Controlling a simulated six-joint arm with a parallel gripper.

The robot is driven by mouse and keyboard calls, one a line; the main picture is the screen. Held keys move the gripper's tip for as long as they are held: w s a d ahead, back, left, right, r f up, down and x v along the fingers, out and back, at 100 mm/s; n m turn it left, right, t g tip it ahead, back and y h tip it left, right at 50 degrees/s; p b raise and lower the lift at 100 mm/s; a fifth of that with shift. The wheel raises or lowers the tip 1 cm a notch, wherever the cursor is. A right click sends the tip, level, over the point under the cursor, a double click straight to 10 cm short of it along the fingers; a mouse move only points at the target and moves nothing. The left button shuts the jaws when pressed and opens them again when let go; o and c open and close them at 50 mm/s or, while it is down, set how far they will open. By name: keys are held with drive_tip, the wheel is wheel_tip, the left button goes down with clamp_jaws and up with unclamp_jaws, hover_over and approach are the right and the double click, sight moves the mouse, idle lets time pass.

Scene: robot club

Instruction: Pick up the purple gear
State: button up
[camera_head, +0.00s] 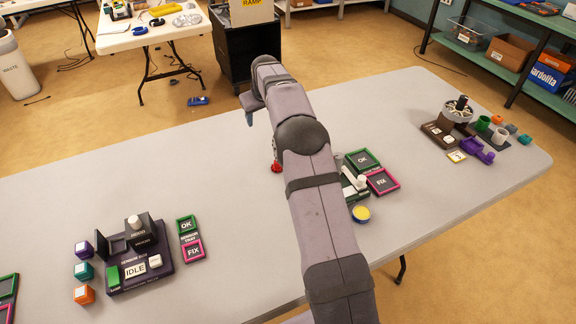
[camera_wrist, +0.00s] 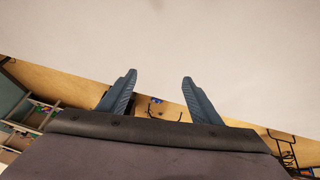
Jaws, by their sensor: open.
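I cannot make out a clear purple gear. A purple piece (camera_head: 478,151) lies at the right end of the long grey table, beside a brown stand (camera_head: 436,132) bearing a grey wheel (camera_head: 459,111); whether it is a gear I cannot tell. My gripper (camera_wrist: 160,77) is open and empty in the wrist view, its two blue-grey fingers apart over bare table. In the head view its blue fingertip (camera_head: 250,118) shows near the table's far edge, far left of the purple piece. My arm crosses the middle of the table and hides part of it.
A dark station marked IDLE (camera_head: 160,279) stands at the left, with a purple cube (camera_head: 83,249) beside it. A green OK tile (camera_head: 362,160) and pink FIX tile (camera_head: 383,181) lie right of my arm. A small red thing (camera_head: 276,167) is left of it. The left-centre table is clear.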

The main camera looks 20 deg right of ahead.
drive_tip(key=s+d+r+n+g+b, duration=0.1)
drive_tip(key=s+d, duration=0.6)
drive_tip(key=d, duration=0.3)
drive_tip(key=s+d+r+n+g, duration=0.1)
drive_tip(key=s+d+n+g, duration=0.1)
drive_tip(key=s+d, duration=0.7)
drive_tip(key=a+p, duration=0.2)
drive_tip(key=a, duration=0.2)
drive_tip(key=w+a+f+g+p, duration=0.1)
drive_tip(key=a+p, duration=0.2)
drive_tip(key=a, duration=0.1)
drive_tip(key=w+a+m+g+y+p, duration=0.1)
drive_tip(key=a+p, duration=0.1)
drive_tip(key=a, duration=0.2)
drive_tip(key=shift+a+f+p, duration=0.15)
drive_tip(key=shift+f+p, duration=0.2)
drive_tip(key=shift+p, duration=0.05)
drive_tip(key=shift+g, duration=0.3)
drive_tip(key=shift+w+a+f+p, duration=0.15)
drive_tip(key=shift+f+p, duration=0.55)
drive_tip(key=shift+f, duration=1.3)
drive_tip(key=shift+w+a+f+p, duration=0.15)
drive_tip(key=shift+f+p, duration=0.5)
drive_tip(key=shift+f, duration=1.3)
drive_tip(key=shift+s, duration=0.1)
drive_tip(key=shift+c, duration=0.5)
drive_tip(key=c, duration=1)
